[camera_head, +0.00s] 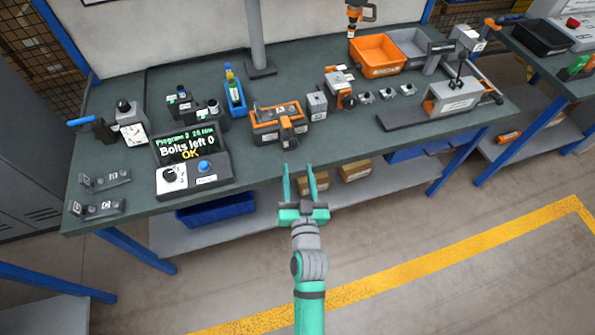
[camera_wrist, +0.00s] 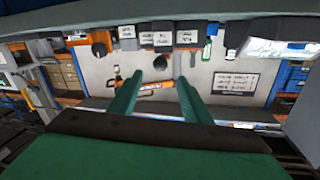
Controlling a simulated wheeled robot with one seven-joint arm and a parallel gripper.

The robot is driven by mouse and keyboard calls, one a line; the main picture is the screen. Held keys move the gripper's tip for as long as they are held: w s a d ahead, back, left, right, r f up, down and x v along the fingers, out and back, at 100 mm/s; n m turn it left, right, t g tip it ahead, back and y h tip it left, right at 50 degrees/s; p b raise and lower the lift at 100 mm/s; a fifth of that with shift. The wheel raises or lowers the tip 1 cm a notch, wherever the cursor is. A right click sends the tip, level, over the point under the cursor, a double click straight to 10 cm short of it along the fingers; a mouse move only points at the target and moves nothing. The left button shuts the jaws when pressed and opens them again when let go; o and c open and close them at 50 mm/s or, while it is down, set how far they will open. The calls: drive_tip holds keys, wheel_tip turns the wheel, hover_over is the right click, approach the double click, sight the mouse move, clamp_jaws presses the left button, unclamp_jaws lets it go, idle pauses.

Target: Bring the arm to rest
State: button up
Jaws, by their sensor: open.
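My gripper (camera_head: 299,176) is in front of the workbench's front edge, its two green fingers apart with nothing between them. In the head view its fingertips point toward the bench and sit just below the orange fixture (camera_head: 278,122) in the picture. The green arm comes up from the bottom of the picture. In the wrist view the open fingers (camera_wrist: 160,88) reach forward, with a wall panel and an orange tool seen beyond them.
The workbench (camera_head: 250,160) carries a control box (camera_head: 192,165) reading "Bolts left 0 OK", an orange bin (camera_head: 378,56), a grey bin and a press (camera_head: 452,96). A lower shelf holds a blue crate (camera_head: 215,208) and cartons. Floor at right is clear, with a yellow line (camera_head: 450,247).

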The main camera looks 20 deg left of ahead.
idle(0.3)
drive_tip(key=s+d+f+m+h, duration=0.1)
drive_tip(key=s+d+f+h, duration=0.35)
drive_tip(key=s+d, duration=0.75)
drive_tip(key=s+d+r+m+g+h, duration=0.1)
drive_tip(key=s+r+h, duration=0.1)
drive_tip(key=s, duration=1.8)
drive_tip(key=shift+s+d+r, duration=0.15)
drive_tip(key=shift+d, duration=0.05)
